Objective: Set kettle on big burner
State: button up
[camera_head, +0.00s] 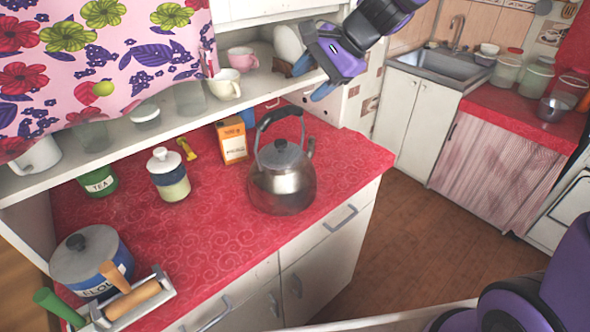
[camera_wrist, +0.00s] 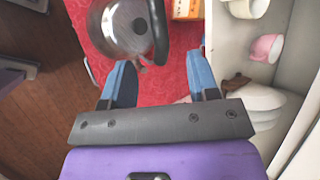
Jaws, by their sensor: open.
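The kettle (camera_head: 282,182) is a shiny metal pot with a grey lid and a dark arched handle. It stands upright on the red counter, near its front right part. In the wrist view the kettle (camera_wrist: 118,28) is at the top, just beyond the fingertips, with its dark handle (camera_wrist: 159,30) on its right side. My gripper (camera_wrist: 160,75) is open and empty, its two blue fingers apart and not touching the kettle. In the head view my gripper (camera_head: 317,80) is above and right of the kettle, near the shelf's end. No burner shows clearly in either view.
An orange box (camera_head: 232,140) stands behind the kettle. A striped jar (camera_head: 168,175), green tea tin (camera_head: 99,181) and flour canister (camera_head: 92,262) stand to the left. A shelf (camera_head: 262,87) with cups overhangs the counter (camera_head: 225,215). A sink (camera_head: 440,64) is at back right.

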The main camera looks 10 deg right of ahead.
aim_at(284, 109)
jog(key=x, duration=1)
jog(key=shift+w+f, duration=0.1)
jog(key=shift+f, duration=0.3)
jog(key=shift+r, duration=0.1)
grip_shut()
